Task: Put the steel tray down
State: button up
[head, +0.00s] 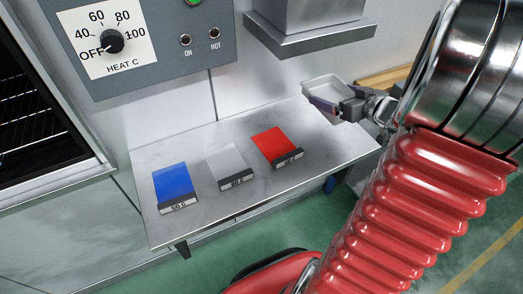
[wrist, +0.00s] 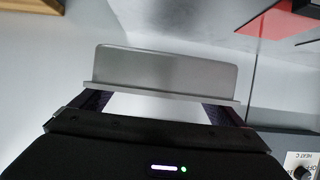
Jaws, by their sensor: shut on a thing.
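The steel tray (head: 324,88) is a small, pale, shallow tray near the right end of the steel shelf (head: 215,150) in the head view. My gripper (head: 338,107) is shut on its near edge. In the wrist view the tray's grey wall (wrist: 165,70) stretches across the picture between the fingers of my gripper (wrist: 150,110). The tray looks about level. I cannot tell whether its underside touches the shelf or hangs above it.
Blue (head: 173,182), grey (head: 229,162) and red (head: 270,143) panels with dark labelled front edges lie on the shelf. A control box with a heat dial (head: 111,41) is above, and a metal hood (head: 310,38) overhangs. A wooden surface (head: 384,79) is behind the tray at right.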

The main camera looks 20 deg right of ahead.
send_over(327, 128)
jog(key=shift+w+f, duration=0.1)
jog(key=shift+f, duration=2.85)
jog(key=shift+f, duration=0.1)
jog(key=shift+f, duration=1.95)
jog(key=shift+f, duration=0.15)
jog(key=o, duration=0.8)
